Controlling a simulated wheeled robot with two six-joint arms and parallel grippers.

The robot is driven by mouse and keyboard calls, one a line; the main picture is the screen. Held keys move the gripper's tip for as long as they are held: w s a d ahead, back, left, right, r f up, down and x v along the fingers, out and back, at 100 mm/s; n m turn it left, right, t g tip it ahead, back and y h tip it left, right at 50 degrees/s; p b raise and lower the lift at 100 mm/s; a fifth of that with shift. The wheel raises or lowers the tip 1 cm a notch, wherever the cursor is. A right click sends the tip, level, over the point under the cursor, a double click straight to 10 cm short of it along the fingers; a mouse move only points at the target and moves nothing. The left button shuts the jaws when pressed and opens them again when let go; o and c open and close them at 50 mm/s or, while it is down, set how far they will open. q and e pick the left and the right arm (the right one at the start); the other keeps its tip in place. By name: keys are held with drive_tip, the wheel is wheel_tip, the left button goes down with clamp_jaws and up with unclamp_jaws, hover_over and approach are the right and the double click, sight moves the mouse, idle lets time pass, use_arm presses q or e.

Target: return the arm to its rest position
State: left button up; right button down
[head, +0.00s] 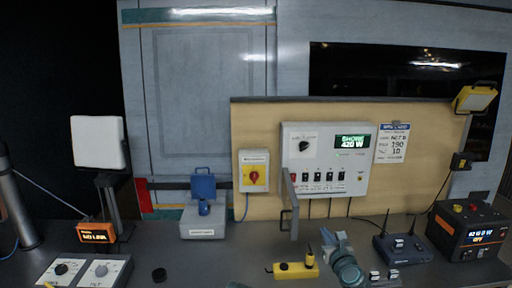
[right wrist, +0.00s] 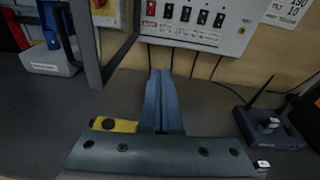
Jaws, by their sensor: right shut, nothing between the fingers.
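My right gripper (head: 338,240) is low over the desk, in front of the white power panel (head: 360,178). Its two fingers also show in the right wrist view (right wrist: 160,88), pressed together, pointing at the panel's lower edge with nothing between them. My left gripper is not in view in either picture. The panel display reads SHORE 420 W. A row of dark switches (head: 318,177) runs below it, with a red one at the left end.
A grey frame (head: 293,208) juts out from the panel's left side, close left of my right gripper. A yellow device (head: 295,271) lies on the desk (head: 240,262) left of the gripper. A router (head: 401,249) and black power unit (head: 470,230) stand to the right.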

drive_tip(key=s+a+f+n+g+y, duration=0.2)
drive_tip(key=s+a+f+n+g, duration=0.35)
drive_tip(key=a+n, duration=0.45)
drive_tip(key=s+a+f+n+g+y, duration=0.2)
drive_tip(key=s+a+f+n+g, duration=0.2)
drive_tip(key=a+f+n, duration=0.5)
drive_tip(key=s+d+f+n+g+h+p, duration=0.1)
drive_tip(key=s+d+f+n+g+h, duration=0.2)
drive_tip(key=s+n, duration=1.2)
drive_tip(key=n+g+h, duration=0.3)
drive_tip(key=n+g, duration=0.1)
drive_tip(key=shift+s+h+p, duration=0.3)
drive_tip(key=shift+s+p, duration=0.05)
